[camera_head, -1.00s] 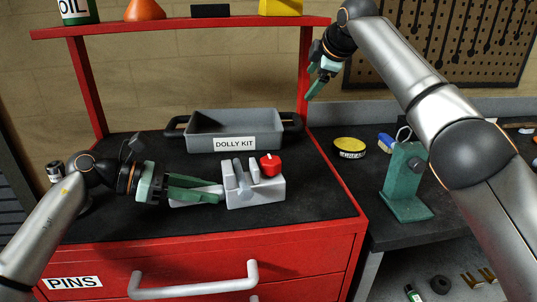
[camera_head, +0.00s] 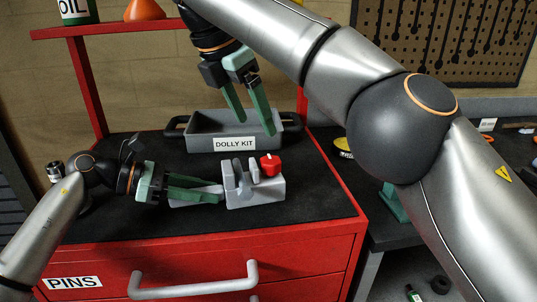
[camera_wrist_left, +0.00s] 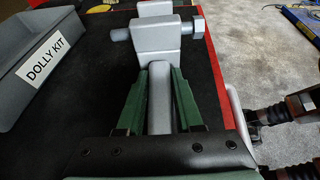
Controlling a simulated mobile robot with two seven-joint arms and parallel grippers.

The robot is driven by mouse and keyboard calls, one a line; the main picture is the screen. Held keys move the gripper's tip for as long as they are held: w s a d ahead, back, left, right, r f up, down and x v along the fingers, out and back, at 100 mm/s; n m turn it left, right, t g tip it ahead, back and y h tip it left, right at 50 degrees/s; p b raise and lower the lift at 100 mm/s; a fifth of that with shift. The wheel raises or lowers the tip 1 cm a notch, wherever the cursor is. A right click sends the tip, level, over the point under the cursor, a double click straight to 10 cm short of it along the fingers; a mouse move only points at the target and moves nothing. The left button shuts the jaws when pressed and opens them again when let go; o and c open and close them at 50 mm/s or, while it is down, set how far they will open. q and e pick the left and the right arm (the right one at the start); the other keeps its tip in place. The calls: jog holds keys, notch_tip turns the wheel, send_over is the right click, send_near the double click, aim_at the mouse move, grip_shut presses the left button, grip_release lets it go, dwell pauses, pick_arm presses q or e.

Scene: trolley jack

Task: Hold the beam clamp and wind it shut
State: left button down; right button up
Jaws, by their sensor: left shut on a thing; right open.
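My left gripper (camera_head: 219,191) is shut on the clamp's grey bar, coming in from the left. In the left wrist view the bar (camera_wrist_left: 160,95) lies between the two green fingers (camera_wrist_left: 160,100); the knob is not clearly seen there. My right gripper (camera_head: 254,127) is open and empty, pointing down, above and behind the clamp, in front of the grey tray.
The grey DOLLY KIT tray (camera_head: 196,141) with black handles stands behind the clamp. A red shelf (camera_head: 180,25) carries an oil can (camera_head: 75,12) and an orange cone (camera_head: 144,10). The black top in front of the clamp is clear.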

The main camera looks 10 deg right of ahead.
aim_at(271, 159)
jog(key=x, duration=1)
jog(key=shift+f, duration=0.1)
jog(key=shift+c, duration=0.3)
grip_shut()
jog(key=shift+m, duration=0.3)
jog(key=shift+w+m+g+h, duration=0.15)
jog(key=shift+m+g, duration=0.3)
jog(key=shift+m, duration=0.6)
jog(key=shift+s+m+g+h, duration=0.15)
jog(key=shift+m+g, duration=0.3)
jog(key=shift+m, duration=0.6)
jog(key=shift+w, duration=0.1)
jog(key=shift+o, duration=0.3)
grip_release()
